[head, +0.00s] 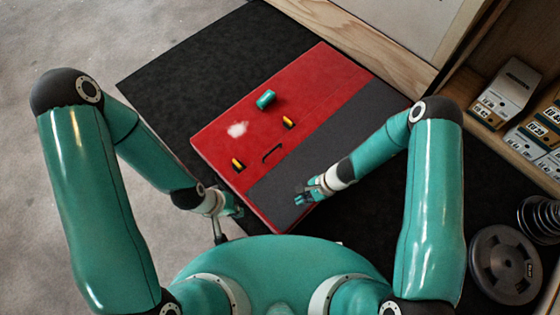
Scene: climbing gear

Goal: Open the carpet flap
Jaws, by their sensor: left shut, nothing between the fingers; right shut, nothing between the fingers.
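A red pad (225,140) lies at a slant on a black mat. A dark grey panel (330,150), which looks like the carpet flap, lies flat along its right side. I cannot tell which of its edges are free. My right gripper (299,200) is shut and empty, over the near end of the grey panel. I cannot tell whether it touches the panel. My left gripper (238,211) is shut and empty, by the pad's near left edge. Both sets of fingers are small in this view.
On the pad are a green cylinder (265,99), a white powdery patch (237,129), a black handle (272,154) and two yellow-and-black pieces (288,122). A wooden shelf with boxes (507,90) stands right. A weight plate (504,264) lies lower right. Black mat (190,75) is clear at upper left.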

